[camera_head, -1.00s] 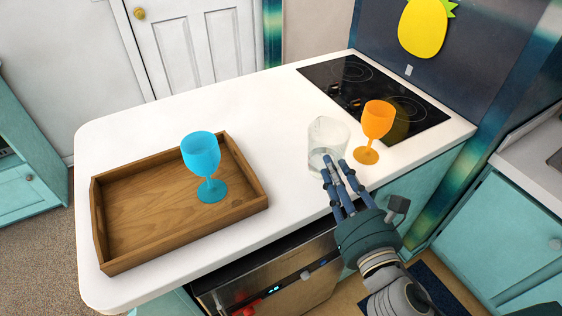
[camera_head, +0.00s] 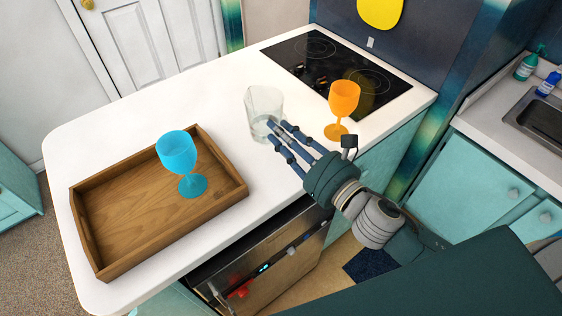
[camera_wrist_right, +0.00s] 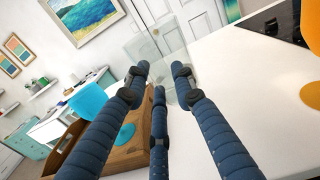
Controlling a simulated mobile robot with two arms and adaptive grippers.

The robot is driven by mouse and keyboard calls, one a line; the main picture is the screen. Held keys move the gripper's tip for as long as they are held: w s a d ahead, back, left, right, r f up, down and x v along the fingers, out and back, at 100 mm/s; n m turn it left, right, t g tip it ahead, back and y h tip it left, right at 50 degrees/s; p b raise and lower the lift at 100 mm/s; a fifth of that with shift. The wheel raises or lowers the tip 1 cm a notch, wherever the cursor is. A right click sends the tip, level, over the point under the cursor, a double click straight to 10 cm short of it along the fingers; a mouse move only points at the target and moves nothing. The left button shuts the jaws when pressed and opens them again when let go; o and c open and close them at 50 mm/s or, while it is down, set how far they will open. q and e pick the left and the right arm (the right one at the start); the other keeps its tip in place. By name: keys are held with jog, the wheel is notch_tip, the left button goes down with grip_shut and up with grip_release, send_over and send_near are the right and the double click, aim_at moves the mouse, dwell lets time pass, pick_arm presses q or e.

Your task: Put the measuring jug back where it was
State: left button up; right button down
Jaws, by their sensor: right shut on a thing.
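The clear measuring jug (camera_head: 263,101) is between the fingertips of my right gripper (camera_head: 278,140), which is shut on it. It is to the left of the orange goblet. I cannot tell for sure whether its base touches the white counter. In the right wrist view the glassy jug (camera_wrist_right: 150,56) shows faintly beyond and between the fingertips of my right gripper (camera_wrist_right: 160,80). My left gripper is not in view.
An orange goblet (camera_head: 344,97) stands on the counter (camera_head: 130,112) beside the black cooktop (camera_head: 385,95). A wooden tray (camera_head: 130,222) with a blue goblet (camera_head: 176,152) is at the left. A sink (camera_head: 545,122) is at right.

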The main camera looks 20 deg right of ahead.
jog(key=shift+f+b, duration=0.65)
jog(key=shift+f, duration=3.95)
jog(key=c, duration=1.9)
grip_release()
jog(key=shift+f, duration=0.2)
jog(key=o, duration=0.5)
jog(key=shift+c, duration=0.2)
